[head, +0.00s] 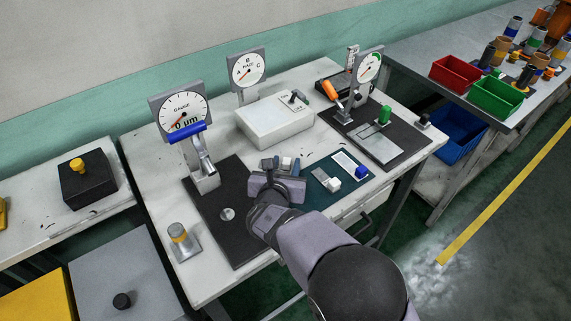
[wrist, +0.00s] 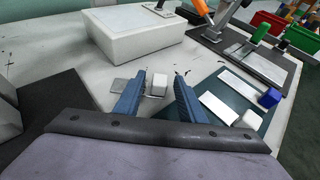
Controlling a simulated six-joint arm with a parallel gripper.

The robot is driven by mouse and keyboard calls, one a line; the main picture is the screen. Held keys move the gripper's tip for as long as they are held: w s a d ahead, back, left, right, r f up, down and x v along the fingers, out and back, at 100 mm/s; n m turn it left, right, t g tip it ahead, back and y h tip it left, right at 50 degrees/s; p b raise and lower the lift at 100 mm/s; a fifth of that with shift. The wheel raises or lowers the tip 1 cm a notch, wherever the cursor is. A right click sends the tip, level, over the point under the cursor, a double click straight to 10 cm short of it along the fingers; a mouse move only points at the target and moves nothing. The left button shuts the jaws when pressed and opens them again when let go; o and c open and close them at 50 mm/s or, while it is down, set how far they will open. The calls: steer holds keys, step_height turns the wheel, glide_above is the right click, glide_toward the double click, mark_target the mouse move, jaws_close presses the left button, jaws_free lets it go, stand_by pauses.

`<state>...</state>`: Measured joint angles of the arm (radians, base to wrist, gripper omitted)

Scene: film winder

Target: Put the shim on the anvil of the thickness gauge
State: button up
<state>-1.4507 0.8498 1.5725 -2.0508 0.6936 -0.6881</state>
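The thickness gauge (head: 183,110) stands at the left of the table, with a dial reading 0 µm and a blue lever handle. Its anvil looks to be the bare silver disc (head: 227,213) on the dark base plate. My gripper (head: 281,164) is at the left end of the teal mat. In the wrist view, my gripper (wrist: 160,75) is open, its blue fingers either side of a pale grip block (wrist: 157,85). A flat grey piece (wrist: 119,86), perhaps this shim's plate, shows left of the left finger. I cannot tell whether the fingers touch the block.
On the teal mat (head: 313,186) lie two more strips, with a white block (head: 334,184) and a blue block (head: 361,172). A white box (head: 273,122) stands behind my gripper. A silver post (head: 180,238) stands front left.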

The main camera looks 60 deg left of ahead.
steer(key=shift+r, duration=0.2)
steer(key=b+v, duration=0.1)
steer(key=v, duration=1.1)
steer(key=shift+f+b, duration=0.15)
steer(key=shift+b, duration=0.25)
